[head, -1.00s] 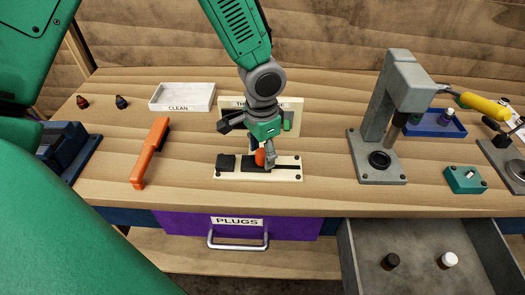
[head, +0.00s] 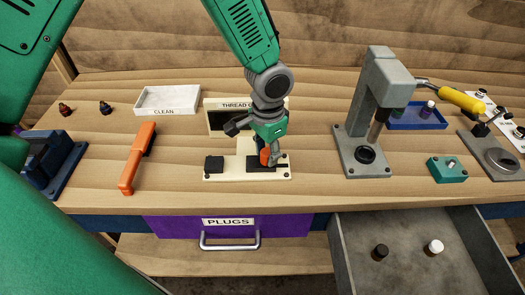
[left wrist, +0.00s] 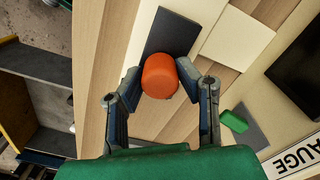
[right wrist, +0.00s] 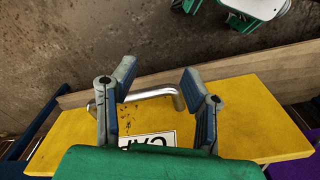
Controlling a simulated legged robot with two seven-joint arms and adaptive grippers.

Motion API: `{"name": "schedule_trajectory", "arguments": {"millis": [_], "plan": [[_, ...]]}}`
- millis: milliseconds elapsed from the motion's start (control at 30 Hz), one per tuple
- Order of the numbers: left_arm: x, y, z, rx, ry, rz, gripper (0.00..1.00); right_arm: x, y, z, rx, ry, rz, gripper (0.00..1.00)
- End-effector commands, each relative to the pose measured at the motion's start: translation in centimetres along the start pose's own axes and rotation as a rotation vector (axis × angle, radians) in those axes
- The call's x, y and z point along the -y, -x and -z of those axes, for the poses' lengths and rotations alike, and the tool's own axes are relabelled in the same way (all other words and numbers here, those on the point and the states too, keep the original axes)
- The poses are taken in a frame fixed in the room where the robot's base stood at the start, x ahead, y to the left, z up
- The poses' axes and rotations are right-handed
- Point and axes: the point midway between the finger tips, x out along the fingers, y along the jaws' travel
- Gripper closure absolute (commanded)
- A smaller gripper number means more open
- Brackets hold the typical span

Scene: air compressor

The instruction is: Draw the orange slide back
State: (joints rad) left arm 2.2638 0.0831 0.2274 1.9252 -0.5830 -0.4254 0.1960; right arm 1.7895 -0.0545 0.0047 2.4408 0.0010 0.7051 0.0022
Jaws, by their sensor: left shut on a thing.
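The orange slide (head: 265,156) stands up as a rounded knob on a dark block on a cream base plate (head: 228,177). My left gripper (head: 268,155) is shut on the knob from above. In the left wrist view the orange knob (left wrist: 160,75) sits between the two fingers (left wrist: 160,100), with a dark strip beyond it. A separate black block (head: 213,164) sits at the plate's left end. My right gripper (right wrist: 155,90) is outside the head view. In the right wrist view its fingers are apart and empty, over a yellow drawer front (right wrist: 245,110) with a metal handle (right wrist: 150,94).
Behind the plate stands the thread gauge holder (head: 222,122). An orange-handled tool (head: 133,168) lies to the left and a grey press (head: 372,105) stands to the right. Below are a purple plugs drawer (head: 180,229) and an open grey drawer (head: 410,280).

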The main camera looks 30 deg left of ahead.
Motion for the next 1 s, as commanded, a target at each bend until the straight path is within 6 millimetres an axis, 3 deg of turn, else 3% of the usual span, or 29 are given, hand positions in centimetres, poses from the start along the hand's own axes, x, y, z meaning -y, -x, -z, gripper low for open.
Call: {"name": "schedule_trajectory", "arguments": {"millis": [33,100,400,533,1000], "plan": [[0.1,0.4,0.7,-0.021,-0.001,0.002,0.67,0.0,0.0,0.0,0.000,0.000,0.000,0.60],[0.1,0.3,0.7,-0.019,-0.001,0.002,0.51,0.0,0.0,0.0,0.000,0.000,0.000,0.60],[0.1,0.3,0.3,-0.012,-0.001,0.001,0.51,0.0,0.0,-0.1,-0.002,0.000,0.000,0.60],[0.1,1.2,0.3,-0.012,0.000,0.002,0.51,0.0,0.1,-0.3,-0.002,0.000,0.000,0.60],[0.1,10.3,0.6,-0.014,0.000,0.001,0.51,0.0,0.1,-0.2,-0.003,0.000,0.000,0.60]]}}
